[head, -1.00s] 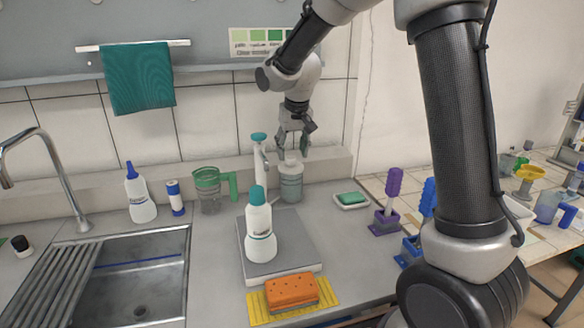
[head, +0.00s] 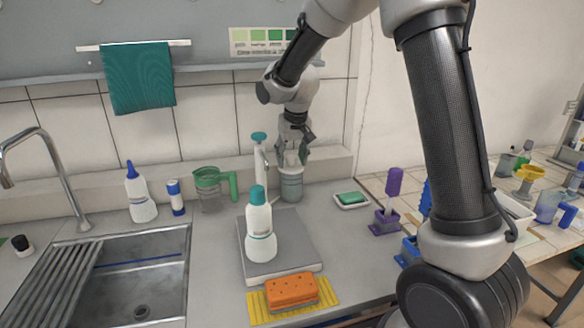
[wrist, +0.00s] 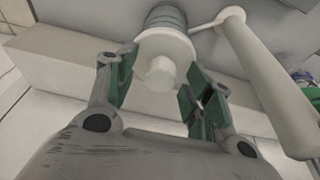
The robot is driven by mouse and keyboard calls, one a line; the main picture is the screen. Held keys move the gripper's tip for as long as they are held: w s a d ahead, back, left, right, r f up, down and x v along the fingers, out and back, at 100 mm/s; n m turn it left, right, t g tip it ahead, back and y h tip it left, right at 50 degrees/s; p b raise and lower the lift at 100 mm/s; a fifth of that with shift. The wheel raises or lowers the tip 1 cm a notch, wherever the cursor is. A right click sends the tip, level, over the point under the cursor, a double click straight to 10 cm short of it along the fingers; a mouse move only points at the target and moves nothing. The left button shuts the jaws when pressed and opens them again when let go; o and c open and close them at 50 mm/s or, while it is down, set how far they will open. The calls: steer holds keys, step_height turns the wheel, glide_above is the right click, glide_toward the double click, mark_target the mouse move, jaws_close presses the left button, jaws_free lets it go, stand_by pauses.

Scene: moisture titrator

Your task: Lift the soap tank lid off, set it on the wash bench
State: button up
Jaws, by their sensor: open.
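The soap tank (head: 291,186) is a grey-green cylinder standing on the wash bench (head: 205,256) near the back wall. Its lid (wrist: 161,60) is pale, with a round knob on top, and sits on the tank in the wrist view. My gripper (head: 292,160) is directly above the tank, pointing down. In the wrist view my gripper (wrist: 155,88) is open, with one green-padded finger on each side of the lid's knob. I cannot tell whether either finger touches it.
A pump column with a green top (head: 260,150) stands close left of the tank. A white bottle (head: 260,228) stands on a grey platform (head: 302,255) in front. Bare bench shows between sink and platform.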

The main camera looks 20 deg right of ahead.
mark_target(291, 157)
jaws_close()
steer(key=shift+r, duration=0.35)
stand_by(0.7)
steer(key=shift+r, duration=2)
steer(key=shift+a, duration=0.1)
